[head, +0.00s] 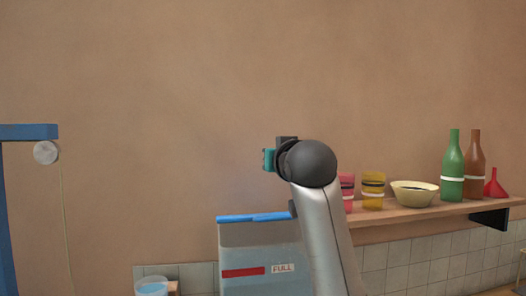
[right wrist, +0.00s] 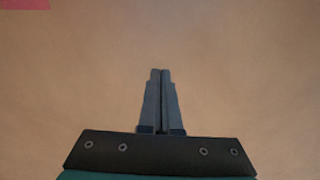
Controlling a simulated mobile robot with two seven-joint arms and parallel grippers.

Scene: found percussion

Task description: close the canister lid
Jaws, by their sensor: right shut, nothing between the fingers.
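The canister (head: 240,250) is a greyish box at the bottom centre of the head view, with a red bar and a "FULL" label. A blue strip (head: 250,218) runs along its top; I cannot tell whether this is the lid or the rim. My right arm covers the canister's right side. In the right wrist view my right gripper (right wrist: 161,72) is shut and empty, with its fingertips together against a plain wall background. In the head view its fingers are hidden behind the wrist, which is above the canister. My left gripper is out of view.
A wall shelf (head: 430,214) at right holds a pink cup (head: 347,190), a yellow cup (head: 373,190), a bowl (head: 414,193), green (head: 452,170) and brown (head: 475,165) bottles and a red funnel (head: 495,185). A blue frame (head: 30,132) stands at left. A container (head: 151,287) sits lower left.

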